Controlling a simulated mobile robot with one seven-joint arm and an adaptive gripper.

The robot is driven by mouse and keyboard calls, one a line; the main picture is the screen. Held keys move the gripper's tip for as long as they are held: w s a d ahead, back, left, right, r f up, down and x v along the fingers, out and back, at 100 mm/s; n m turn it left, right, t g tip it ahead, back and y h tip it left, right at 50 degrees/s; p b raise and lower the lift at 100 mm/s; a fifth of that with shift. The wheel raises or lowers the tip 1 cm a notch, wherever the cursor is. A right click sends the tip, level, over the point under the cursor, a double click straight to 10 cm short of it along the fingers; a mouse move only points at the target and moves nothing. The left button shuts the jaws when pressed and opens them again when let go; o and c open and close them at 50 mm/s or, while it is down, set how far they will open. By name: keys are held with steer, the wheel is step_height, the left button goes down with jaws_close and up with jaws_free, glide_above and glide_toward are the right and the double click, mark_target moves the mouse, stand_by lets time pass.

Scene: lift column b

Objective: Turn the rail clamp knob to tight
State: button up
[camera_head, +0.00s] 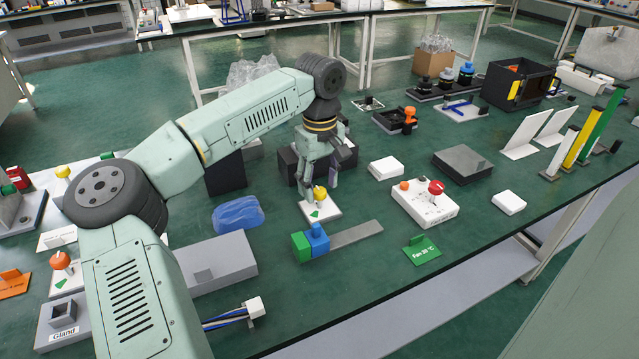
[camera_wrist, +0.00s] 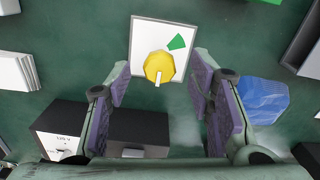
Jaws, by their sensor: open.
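A yellow knob (camera_head: 319,194) stands on a small white plate (camera_head: 333,209) on the green bench top. I see no label that names it as the rail clamp knob. In the wrist view the knob (camera_wrist: 159,64) carries a white pointer directed at the bottom of the picture. A green wedge mark (camera_wrist: 177,43) lies on the plate (camera_wrist: 146,32) above and right of the knob, away from the pointer. My gripper (camera_head: 322,175) is open just above the knob. In the wrist view its fingers (camera_wrist: 160,72) stand apart on either side of it, with visible gaps.
Dark boxes (camera_wrist: 138,128) stand close to my gripper. A blue bag (camera_head: 238,214) lies to the left. A flat grey bar (camera_head: 356,234) with blue and green blocks lies in front. A white box with a red button (camera_head: 436,187) is to the right.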

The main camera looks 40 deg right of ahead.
steer(key=shift+f, duration=0.65)
steer(key=shift+c, duration=0.5)
jaws_close()
